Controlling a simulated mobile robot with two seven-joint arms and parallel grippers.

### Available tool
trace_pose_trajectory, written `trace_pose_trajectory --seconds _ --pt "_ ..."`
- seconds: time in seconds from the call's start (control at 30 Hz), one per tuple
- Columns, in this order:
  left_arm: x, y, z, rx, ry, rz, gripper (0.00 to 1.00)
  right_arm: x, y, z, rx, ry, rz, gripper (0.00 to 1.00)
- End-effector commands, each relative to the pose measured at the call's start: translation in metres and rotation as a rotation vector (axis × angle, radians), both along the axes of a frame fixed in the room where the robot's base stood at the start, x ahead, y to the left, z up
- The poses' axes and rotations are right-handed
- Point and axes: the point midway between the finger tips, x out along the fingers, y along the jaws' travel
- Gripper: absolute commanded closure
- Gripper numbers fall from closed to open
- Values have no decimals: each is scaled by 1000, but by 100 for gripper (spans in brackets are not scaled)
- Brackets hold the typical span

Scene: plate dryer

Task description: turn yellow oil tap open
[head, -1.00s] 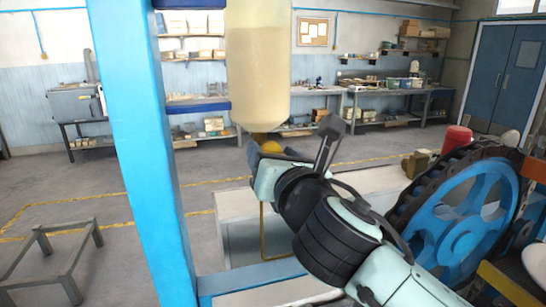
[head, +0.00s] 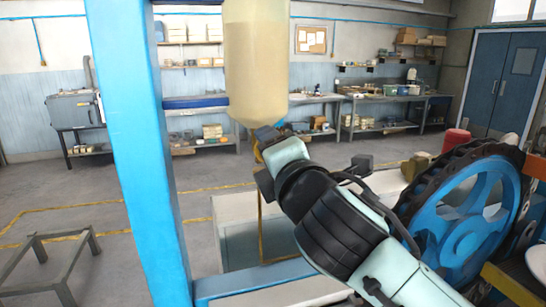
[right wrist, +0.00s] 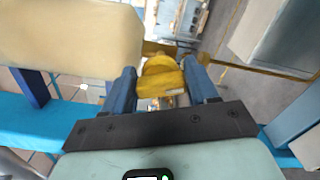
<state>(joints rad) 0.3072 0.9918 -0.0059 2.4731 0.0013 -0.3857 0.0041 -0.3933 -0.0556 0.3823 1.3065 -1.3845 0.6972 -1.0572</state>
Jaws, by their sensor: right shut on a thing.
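The yellow oil tap (right wrist: 160,80) sits between the two blue fingers of my right gripper (right wrist: 163,88) in the right wrist view. The gripper is shut on it. In the head view, my right gripper (head: 268,135) is just under the cream oil tank (head: 257,65), and the arm mostly hides the tap. The tank also fills the upper left of the right wrist view (right wrist: 70,40). How far the tap is turned cannot be told. My left gripper is not in view.
A blue post (head: 140,150) stands left of the tank. A blue wheel with a dark rim (head: 465,225) is close on the right of my arm. A thin yellow pipe (head: 261,215) runs down below the tap. A low grey table frame (head: 50,255) stands lower left.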

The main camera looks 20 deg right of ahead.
Motion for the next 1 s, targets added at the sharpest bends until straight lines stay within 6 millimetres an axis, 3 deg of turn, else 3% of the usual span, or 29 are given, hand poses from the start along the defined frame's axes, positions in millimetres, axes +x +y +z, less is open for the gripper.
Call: trace_pose_trajectory --seconds 0.5,1.0 --pt "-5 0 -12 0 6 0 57 0 0 -2 331 11 0 72" --pt "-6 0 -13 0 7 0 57 0 0 -1 389 13 0 72"
